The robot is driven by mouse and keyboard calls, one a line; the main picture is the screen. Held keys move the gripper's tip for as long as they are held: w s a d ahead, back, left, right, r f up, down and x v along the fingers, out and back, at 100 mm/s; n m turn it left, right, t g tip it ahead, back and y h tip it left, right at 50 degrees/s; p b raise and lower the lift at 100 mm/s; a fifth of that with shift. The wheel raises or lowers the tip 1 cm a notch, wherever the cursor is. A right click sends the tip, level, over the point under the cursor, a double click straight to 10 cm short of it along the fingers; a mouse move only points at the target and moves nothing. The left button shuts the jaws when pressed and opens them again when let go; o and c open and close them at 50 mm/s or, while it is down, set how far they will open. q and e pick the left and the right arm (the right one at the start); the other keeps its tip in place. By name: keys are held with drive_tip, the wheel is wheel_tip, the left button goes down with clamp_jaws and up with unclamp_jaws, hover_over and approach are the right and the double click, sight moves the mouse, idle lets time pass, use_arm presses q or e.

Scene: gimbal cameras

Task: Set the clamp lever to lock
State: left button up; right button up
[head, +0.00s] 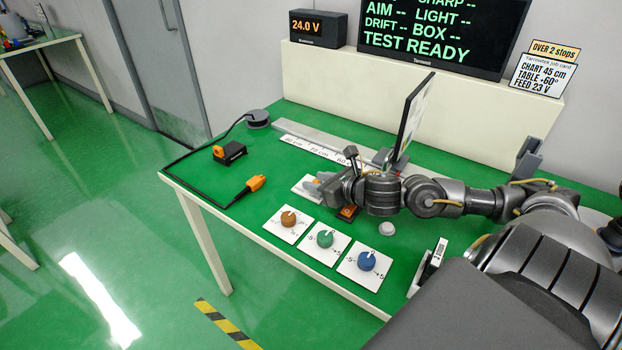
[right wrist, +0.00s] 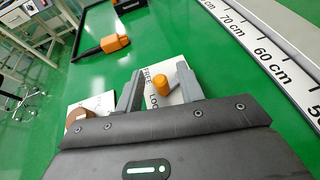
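The clamp lever (right wrist: 161,86) shows in the right wrist view as an orange knob on a white plate (right wrist: 152,73) with printed words, one reading FREE and another partly hidden that starts LOC. My right gripper (right wrist: 158,88) is open, with one grey finger on each side of the orange knob. I cannot tell whether either finger touches it. More orange shows by the tip of the right finger. In the head view my right gripper (head: 316,186) is low over the white plate (head: 301,191) and hides the lever. My left gripper is not in view.
Brown (head: 289,218), green (head: 325,238) and blue (head: 367,260) knobs sit near the front edge. A ruled rail (head: 310,139) carries an upright panel (head: 413,118). A cable with an orange plug (head: 256,183) lies left.

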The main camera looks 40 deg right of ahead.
drive_tip(key=shift+x, duration=1.45)
clamp_jaws()
